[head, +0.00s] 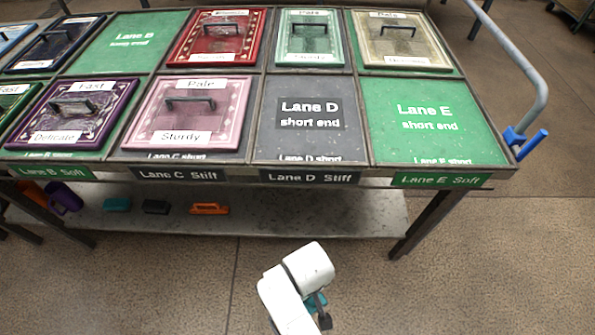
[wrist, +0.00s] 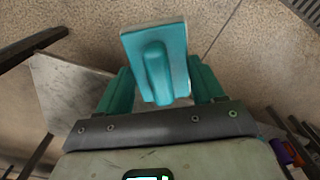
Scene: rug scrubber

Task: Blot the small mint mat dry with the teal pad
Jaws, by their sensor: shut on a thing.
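The small mint mat (head: 310,45) lies in the far row of the table, in the cell behind Lane D short end. It has a dark handle, a "Pale" label at its top edge and a blurred label at its lower edge. My gripper (wrist: 160,85) is shut on the teal pad (wrist: 175,50), holding it by its raised grip between two teal fingers. In the head view my gripper (head: 320,302) is low in front of the table, over the floor, well away from the mat. The pad is mostly hidden there behind my white arm.
Red (head: 218,38), cream (head: 400,42), purple (head: 72,112) and pink (head: 187,112) mats lie in other cells. Lane D and Lane E short ends are bare. A lower shelf (head: 300,212) holds several tools. A blue-ended rail (head: 540,90) stands right. The front floor is clear.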

